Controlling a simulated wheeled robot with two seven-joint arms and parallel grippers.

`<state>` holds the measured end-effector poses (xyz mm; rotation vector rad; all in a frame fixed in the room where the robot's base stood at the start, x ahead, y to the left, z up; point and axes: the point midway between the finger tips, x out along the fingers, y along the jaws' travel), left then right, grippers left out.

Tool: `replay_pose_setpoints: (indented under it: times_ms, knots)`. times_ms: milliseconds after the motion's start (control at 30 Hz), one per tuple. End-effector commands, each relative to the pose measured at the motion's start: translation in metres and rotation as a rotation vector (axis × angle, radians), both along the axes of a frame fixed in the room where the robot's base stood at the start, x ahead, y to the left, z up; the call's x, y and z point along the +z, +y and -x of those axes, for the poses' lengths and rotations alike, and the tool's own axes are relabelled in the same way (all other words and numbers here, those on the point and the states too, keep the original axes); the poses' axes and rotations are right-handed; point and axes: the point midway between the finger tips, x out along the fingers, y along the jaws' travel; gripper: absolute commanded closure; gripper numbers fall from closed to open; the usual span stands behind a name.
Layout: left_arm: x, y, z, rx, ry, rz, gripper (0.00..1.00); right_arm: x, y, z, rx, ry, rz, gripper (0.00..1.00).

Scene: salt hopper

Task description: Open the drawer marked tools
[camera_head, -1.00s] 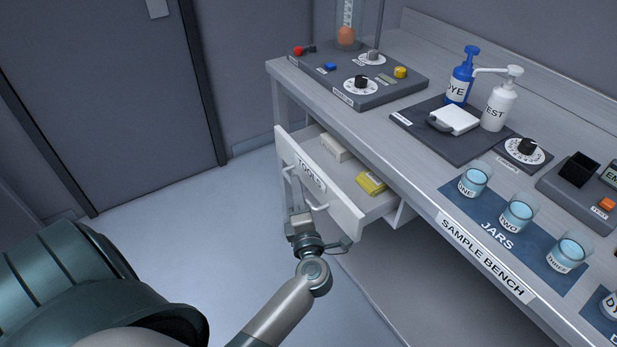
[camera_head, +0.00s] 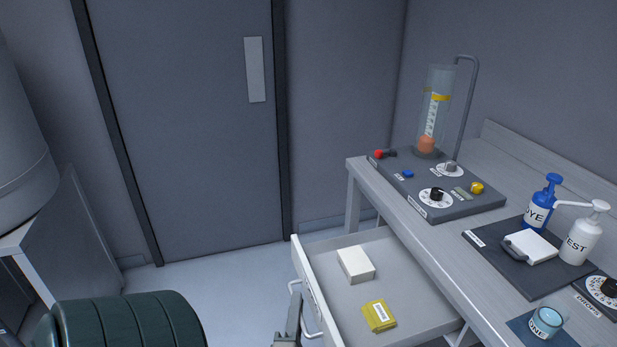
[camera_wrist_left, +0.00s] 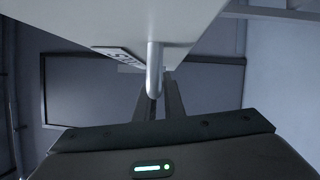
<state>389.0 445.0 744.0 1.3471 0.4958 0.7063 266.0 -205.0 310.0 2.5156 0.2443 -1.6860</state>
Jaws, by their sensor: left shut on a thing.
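The tools drawer (camera_head: 309,282) stands open below the bench top, pulled well out, with its inside in view. A white box (camera_head: 356,264) and a yellow packet (camera_head: 379,315) lie in it. Its bar handle (camera_head: 310,320) is on the front panel. In the left wrist view the handle (camera_wrist_left: 154,72) comes between the fingers, and part of the label (camera_wrist_left: 118,54) shows. My left gripper (camera_head: 294,308) is at the handle and shut on it; its fingers also show in the left wrist view (camera_wrist_left: 160,103). My right gripper is not in view.
The bench (camera_head: 408,219) carries a control panel (camera_head: 453,203) with a clear cylinder (camera_head: 435,112), a blue pump bottle (camera_head: 540,208), a white pump bottle (camera_head: 583,238) and a jar (camera_head: 546,322). A grey door (camera_head: 190,130) is behind.

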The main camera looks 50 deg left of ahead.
Motion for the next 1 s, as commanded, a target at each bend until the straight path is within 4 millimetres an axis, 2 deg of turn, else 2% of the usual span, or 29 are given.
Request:
replay_pose_setpoints:
  times_ms: [333,367,400,433,767,1000]
  knots:
    - [-0.002,0.000,0.001,-0.001,0.002,0.002,1.00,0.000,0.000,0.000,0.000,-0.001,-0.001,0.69]
    - [-0.002,0.000,0.001,-0.001,0.002,0.002,0.86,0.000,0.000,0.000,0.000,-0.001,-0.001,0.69]
    - [-0.002,0.000,0.002,-0.001,0.002,0.002,0.76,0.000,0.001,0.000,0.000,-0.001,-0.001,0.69]
    - [-0.001,0.000,0.001,-0.001,0.002,0.002,0.72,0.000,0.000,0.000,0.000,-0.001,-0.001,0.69]
    - [-0.001,0.000,0.001,0.000,0.001,0.001,0.72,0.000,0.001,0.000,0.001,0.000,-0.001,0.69]
    - [-0.003,-0.010,0.011,0.000,0.001,0.001,0.72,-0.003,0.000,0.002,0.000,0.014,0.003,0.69]
